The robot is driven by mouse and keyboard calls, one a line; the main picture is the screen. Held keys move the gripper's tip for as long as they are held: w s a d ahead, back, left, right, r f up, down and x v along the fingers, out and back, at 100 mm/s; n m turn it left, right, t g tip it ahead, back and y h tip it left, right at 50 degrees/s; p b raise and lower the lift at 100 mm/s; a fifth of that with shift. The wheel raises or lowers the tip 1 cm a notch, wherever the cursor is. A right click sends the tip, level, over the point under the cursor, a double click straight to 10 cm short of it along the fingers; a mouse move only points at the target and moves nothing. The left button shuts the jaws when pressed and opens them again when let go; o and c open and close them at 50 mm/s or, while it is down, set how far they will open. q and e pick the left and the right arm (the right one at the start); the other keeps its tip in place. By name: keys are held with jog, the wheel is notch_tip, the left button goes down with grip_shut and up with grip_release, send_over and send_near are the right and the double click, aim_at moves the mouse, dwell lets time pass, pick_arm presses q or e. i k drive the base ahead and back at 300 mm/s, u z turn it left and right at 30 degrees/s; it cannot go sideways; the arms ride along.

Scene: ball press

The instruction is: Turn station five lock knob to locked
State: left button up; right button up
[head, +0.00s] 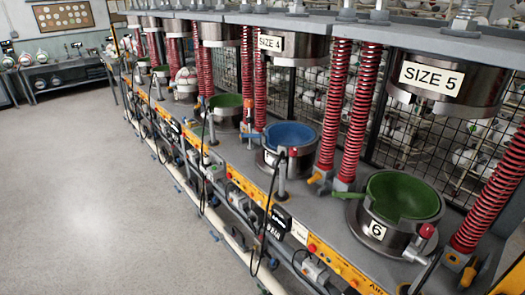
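The SIZE 5 sign (431,79) hangs on the steel upper mould (460,95) at the right. Below it stands a round steel lower mould (385,240) with a green bowl-shaped inside (400,195) and a tag that reads 6. A red knob (427,231) sits on the right side of this mould, above a small metal fitting (415,255). I cannot tell whether the knob is locked. The upper and lower moulds are apart. Neither of my grippers is in view.
Station four, with a SIZE 4 sign (270,43), has a blue-lined mould (290,136) to the left. Red spring-covered columns (360,115) flank the moulds. An orange rail with buttons (335,262) and hanging black cables run along the front. The floor (90,180) at left is clear.

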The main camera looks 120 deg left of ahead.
aim_at(293, 151)
jog(key=u, duration=3.95)
jog(key=i, duration=0.5)
jog(key=k, duration=0.5)
jog(key=u, duration=1.65)
jog(key=i, duration=1.3)
jog(key=z, duration=2.4)
